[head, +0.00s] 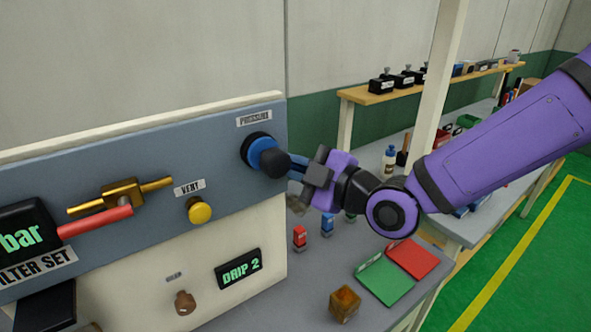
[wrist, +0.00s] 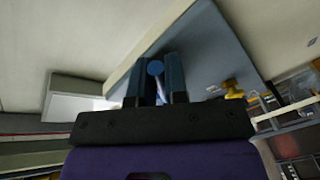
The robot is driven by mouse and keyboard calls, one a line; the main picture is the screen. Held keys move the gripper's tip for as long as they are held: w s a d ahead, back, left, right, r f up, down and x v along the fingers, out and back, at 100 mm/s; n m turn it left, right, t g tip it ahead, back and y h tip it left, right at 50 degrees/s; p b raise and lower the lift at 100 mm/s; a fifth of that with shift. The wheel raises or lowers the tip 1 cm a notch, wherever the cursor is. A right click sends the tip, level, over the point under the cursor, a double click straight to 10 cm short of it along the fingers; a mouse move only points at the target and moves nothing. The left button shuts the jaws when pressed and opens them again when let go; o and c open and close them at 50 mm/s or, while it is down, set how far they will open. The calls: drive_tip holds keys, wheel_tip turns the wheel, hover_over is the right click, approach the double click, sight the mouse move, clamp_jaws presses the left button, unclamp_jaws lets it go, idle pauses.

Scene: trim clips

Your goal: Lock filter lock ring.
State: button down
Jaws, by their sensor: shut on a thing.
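A round blue knob (head: 264,152) with a dark collar and dark front sits at the right end of the grey-blue panel, below a small label that is hard to read. My gripper (head: 292,165) reaches it from the right and is shut on the knob; its fingers partly hide the knob. In the wrist view a round blue end (wrist: 155,68) shows between the two fingers (wrist: 157,88). A brown fitting (head: 185,303) sits on the cream front below the panel, under a tiny unreadable label. I cannot tell which part is the filter lock ring.
The panel (head: 80,160) also carries a brass valve (head: 122,193) with a red handle, a yellow VENT knob (head: 199,210) and a display (head: 28,238). A DRIP 2 display (head: 238,268) is below.

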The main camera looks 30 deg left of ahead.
drive_tip(key=shift+w+d+r+n+h, duration=0.1)
drive_tip(key=shift+w+r+n+h, duration=0.15)
drive_tip(key=shift+n, duration=0.35)
drive_tip(key=shift+r, duration=0.1)
drive_tip(key=c, duration=1.1)
unclamp_jaws()
drive_tip(key=shift+d, duration=0.15)
drive_tip(key=v, duration=1)
drive_tip(key=shift+d, duration=0.25)
